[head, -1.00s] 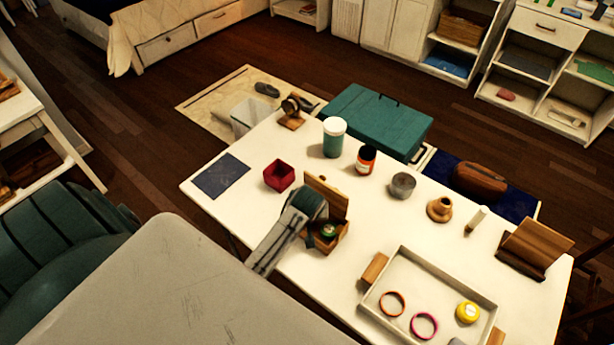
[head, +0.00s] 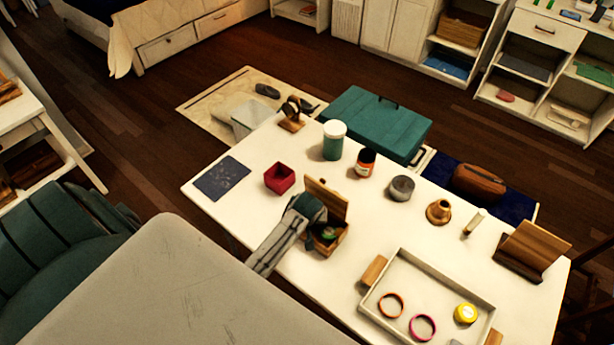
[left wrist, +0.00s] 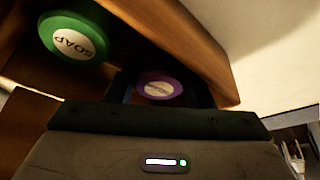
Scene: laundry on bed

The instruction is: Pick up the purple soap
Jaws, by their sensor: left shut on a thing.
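In the left wrist view a purple soap (left wrist: 158,88) with a pale label sits between my left gripper's fingers inside the wooden box. My left gripper (left wrist: 155,92) is shut on it. A green soap (left wrist: 74,38) marked "SOAP" lies beside it in the box. In the head view the open wooden box (head: 338,240) stands on the white table, lid raised, with the green soap (head: 328,233) visible inside. My left gripper (head: 312,226) reaches into the box there and hides the purple soap. My right gripper is not in view.
A white tray (head: 440,277) with rings and a yellow round item lies to the right. Jars and a grey tin (head: 401,188) stand behind.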

